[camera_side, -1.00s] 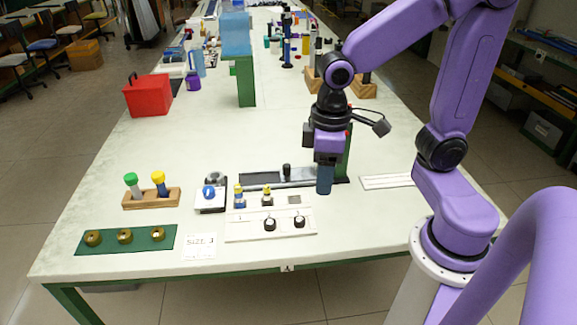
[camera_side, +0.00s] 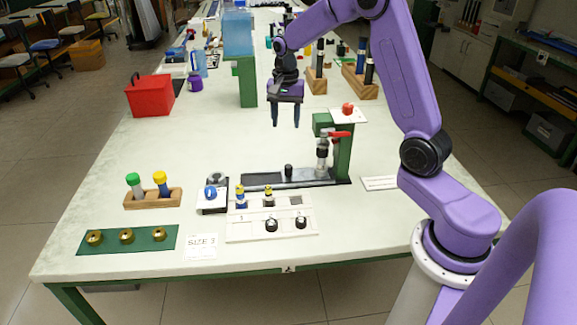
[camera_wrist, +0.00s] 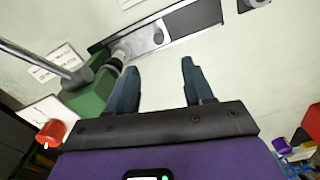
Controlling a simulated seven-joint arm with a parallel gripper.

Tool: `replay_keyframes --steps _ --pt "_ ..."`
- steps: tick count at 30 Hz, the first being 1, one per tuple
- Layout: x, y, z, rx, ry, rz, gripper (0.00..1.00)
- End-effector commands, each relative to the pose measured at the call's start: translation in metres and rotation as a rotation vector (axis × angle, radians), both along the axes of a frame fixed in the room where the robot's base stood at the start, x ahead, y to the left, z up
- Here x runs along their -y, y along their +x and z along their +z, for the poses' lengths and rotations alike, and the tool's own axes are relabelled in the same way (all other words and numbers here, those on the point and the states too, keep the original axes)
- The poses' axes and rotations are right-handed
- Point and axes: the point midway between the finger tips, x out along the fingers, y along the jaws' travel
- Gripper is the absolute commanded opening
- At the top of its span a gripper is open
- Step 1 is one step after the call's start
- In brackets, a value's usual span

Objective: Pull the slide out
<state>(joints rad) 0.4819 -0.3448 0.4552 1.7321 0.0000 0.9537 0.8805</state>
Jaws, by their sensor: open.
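The slide (camera_side: 305,177) is a silver strip in a long dark track (camera_side: 262,179), with a small upright black knob (camera_side: 288,170) on it. Its right end sits under a green press (camera_side: 343,158) with a red handle. My gripper (camera_side: 286,124) is open and empty, pointing down, well above the table and apart from the slide. In the wrist view its two blue-grey fingers (camera_wrist: 158,68) are spread over bare table. The slide (camera_wrist: 190,26) shows there beyond the fingertips, with a dark round spot (camera_wrist: 158,37) on it.
A wooden rack (camera_side: 150,199) and a green mat (camera_side: 80,240) lie left.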

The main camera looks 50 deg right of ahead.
Motion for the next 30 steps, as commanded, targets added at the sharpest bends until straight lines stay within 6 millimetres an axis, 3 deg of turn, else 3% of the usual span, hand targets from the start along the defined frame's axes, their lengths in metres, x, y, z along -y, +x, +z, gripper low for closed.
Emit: replay_keyframes --steps 4,11,30 --pt "0.016 0.005 -0.005 -0.001 0.0 -0.075 0.52" --pt "0.018 0.005 -0.024 -0.004 0.001 -0.085 0.52" --pt "0.018 0.004 -0.142 -0.005 0.0 -0.082 0.52"
